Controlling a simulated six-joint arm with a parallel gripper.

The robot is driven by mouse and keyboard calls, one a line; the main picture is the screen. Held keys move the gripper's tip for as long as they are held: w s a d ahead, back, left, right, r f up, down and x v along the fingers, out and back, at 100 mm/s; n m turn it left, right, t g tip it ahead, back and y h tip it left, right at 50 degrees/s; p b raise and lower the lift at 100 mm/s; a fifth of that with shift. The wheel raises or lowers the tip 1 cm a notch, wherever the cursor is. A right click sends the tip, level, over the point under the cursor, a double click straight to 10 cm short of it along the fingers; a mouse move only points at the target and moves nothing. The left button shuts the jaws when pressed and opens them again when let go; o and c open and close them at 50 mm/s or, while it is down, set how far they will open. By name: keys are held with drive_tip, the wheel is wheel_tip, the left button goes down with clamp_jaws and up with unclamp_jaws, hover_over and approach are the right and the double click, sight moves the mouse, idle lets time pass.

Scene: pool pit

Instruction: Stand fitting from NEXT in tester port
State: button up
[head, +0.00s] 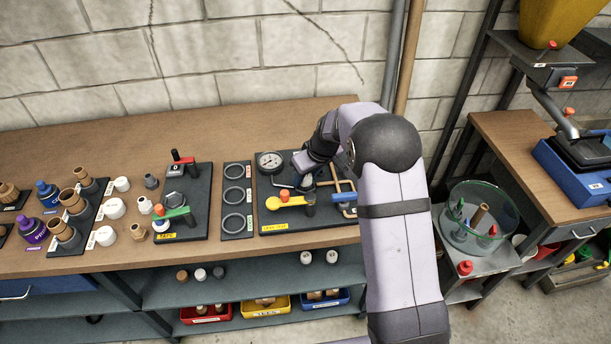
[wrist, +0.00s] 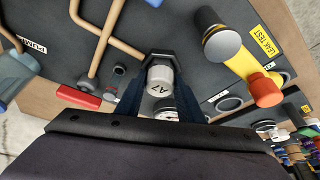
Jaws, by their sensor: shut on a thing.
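My gripper (wrist: 160,88) is shut on a pale fitting (wrist: 160,76) marked A7, with one dark finger on each side of it. In the wrist view the fitting lines up with a dark angular port (wrist: 158,57) on the tester board. I cannot tell whether it is seated in the port or just above it. In the head view my gripper (head: 306,180) is low over the tester board (head: 270,223), and the fitting is mostly hidden. A NEXT label is not readable in either view.
The tester carries a gauge (head: 270,161), a yellow lever (head: 287,202) with an orange knob, and copper pipes (head: 344,185) close to my gripper. A glass bowl (head: 479,214) is at right.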

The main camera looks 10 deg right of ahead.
drive_tip(key=shift+f, duration=0.1)
idle(0.6)
drive_tip(key=o, duration=1.6)
drive_tip(key=shift+c, duration=0.2)
drive_tip(key=shift+r+p, duration=2.3)
drive_tip(key=shift+r, duration=1.75)
